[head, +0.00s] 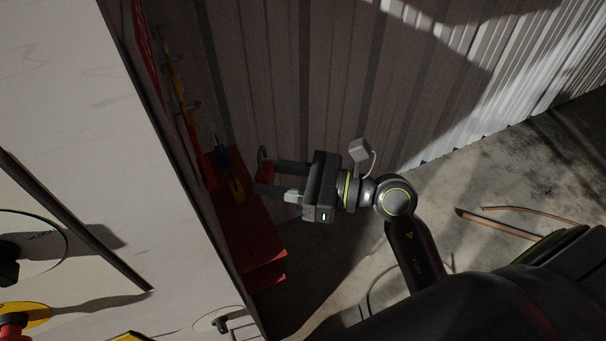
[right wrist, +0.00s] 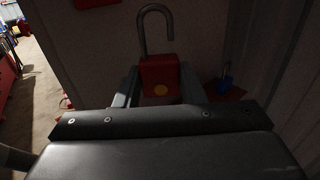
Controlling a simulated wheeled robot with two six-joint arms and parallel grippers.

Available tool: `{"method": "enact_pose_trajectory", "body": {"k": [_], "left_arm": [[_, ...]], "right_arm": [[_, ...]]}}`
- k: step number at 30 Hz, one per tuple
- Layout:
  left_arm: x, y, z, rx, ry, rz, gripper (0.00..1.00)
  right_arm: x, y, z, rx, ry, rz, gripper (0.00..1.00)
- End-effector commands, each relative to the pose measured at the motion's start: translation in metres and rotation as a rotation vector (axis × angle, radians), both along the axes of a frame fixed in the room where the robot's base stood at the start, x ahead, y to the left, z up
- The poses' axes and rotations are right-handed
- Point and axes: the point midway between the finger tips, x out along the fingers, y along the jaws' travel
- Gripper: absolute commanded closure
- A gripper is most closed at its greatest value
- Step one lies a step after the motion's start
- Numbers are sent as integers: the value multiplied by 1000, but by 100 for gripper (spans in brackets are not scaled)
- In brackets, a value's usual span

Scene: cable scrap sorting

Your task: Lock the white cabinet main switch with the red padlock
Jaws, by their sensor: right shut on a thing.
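My right gripper (head: 270,180) is shut on the red padlock, beside the shadowed side of the white cabinet (head: 75,110). The red padlock (right wrist: 159,75) stands upright between the fingers in the right wrist view, its steel shackle upward and a yellow round spot on its body. In the head view only a small part of the padlock (head: 265,155) shows past the fingers. The cabinet front carries a black knob (head: 9,262) on a round plate and a red knob (head: 12,326) on a yellow plate, both cut by the frame edge. I cannot tell which is the main switch. My left gripper is out of view.
A red holder (head: 245,235) on the cabinet's side has a blue padlock (head: 222,156) and a yellow padlock (head: 237,190) near it. A corrugated wall (head: 300,70) stands behind. Cable pieces (head: 500,225) lie on the concrete floor at right.

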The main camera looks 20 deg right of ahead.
Motion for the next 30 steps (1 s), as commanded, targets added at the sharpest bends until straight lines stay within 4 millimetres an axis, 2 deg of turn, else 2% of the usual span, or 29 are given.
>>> {"method": "enact_pose_trajectory", "body": {"k": [3, 10, 20, 30], "left_arm": [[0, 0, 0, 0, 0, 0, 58], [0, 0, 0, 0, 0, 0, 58], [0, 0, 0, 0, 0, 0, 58], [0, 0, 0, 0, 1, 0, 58]], "right_arm": [[1, 21, 12, 4, -4, 108, 80], [1, 45, 24, 1, 0, 241, 80], [5, 52, 19, -4, 4, 372, 80], [17, 56, 1, 0, 4, 675, 80]]}}
